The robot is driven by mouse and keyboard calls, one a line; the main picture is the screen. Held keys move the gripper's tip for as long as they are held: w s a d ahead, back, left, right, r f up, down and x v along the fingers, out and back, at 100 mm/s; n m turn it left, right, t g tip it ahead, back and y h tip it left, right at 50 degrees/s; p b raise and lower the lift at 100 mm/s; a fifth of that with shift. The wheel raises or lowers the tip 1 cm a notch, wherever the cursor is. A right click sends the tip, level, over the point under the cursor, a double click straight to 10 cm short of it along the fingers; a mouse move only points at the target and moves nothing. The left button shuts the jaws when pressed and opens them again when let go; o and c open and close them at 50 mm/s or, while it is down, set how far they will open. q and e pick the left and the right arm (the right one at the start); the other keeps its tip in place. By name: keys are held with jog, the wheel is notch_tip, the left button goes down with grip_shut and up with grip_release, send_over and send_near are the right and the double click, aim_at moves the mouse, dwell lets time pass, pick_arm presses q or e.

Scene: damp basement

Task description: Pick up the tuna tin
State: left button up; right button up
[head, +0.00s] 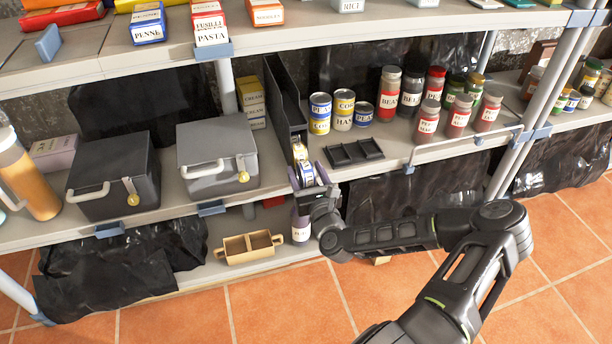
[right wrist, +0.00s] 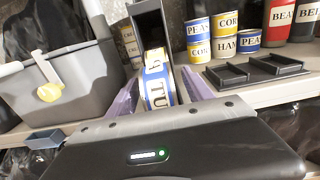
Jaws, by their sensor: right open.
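The tuna tin (right wrist: 159,94), with a white label reading "TU" and blue and yellow bands, lies on its side at the low front end of a tall dark dispenser (head: 285,105). It also shows in the head view (head: 306,176). Another tin (right wrist: 155,58) sits right behind it in the dispenser. My right gripper (head: 309,181) is open at the dispenser's mouth. Its two purple-grey fingers stand on either side of the tuna tin in the right wrist view (right wrist: 160,98); I cannot tell whether they touch it. My left gripper is not in view.
Grey lidded boxes (head: 218,160) stand left of the dispenser. A black tray (head: 354,153), upright tins (head: 320,112) and several jars (head: 428,122) stand to the right. A shelf with packets (head: 210,25) hangs above. A wooden divided box (head: 247,246) sits below.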

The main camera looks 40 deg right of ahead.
dwell(0.5)
grip_shut()
dwell(0.5)
